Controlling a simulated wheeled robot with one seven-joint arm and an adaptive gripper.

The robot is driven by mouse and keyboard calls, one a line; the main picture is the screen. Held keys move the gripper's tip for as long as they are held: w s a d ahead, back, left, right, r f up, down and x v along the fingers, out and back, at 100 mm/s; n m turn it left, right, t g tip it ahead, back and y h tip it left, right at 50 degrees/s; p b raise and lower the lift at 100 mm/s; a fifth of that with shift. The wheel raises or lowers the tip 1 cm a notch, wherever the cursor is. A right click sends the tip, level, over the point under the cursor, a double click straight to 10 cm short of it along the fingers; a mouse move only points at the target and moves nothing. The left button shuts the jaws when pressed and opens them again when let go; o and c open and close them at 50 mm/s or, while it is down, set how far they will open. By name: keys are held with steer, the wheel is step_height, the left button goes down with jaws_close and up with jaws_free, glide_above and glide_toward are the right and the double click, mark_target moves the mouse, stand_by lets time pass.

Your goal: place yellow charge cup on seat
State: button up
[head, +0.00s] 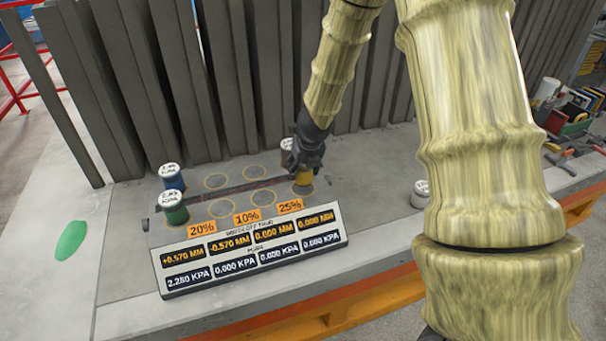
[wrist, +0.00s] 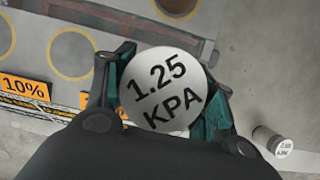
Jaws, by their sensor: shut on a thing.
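My gripper (head: 304,168) is shut on the yellow charge cup (head: 303,178), low over the front right ringed seat (head: 306,189) behind the 25% tag. The cup looks upright. I cannot tell whether its base touches the seat. In the wrist view the cup's white top (wrist: 160,88) reads 1.25 KPA and sits between the two green-padded fingers of my gripper (wrist: 165,98). The cup hides the seat below it there.
Green (head: 173,210) and blue (head: 172,180) cups stand at left, and a reddish cup (head: 287,147) just behind my gripper. A grey cup (head: 419,197) stands at right. The display panel (head: 250,250) is in front; grey upright slabs (head: 225,90) line the back.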

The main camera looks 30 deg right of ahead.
mark_target(303, 175)
steer(key=shift+f+b, duration=0.5)
steer(key=shift+f, duration=1.05)
steer(key=o, duration=1.3)
steer(key=shift+f, duration=0.1)
steer(key=p+v, duration=0.4)
steer(key=v, duration=0.8)
steer(key=shift+p, duration=0.35)
steer(key=shift+s, duration=0.1)
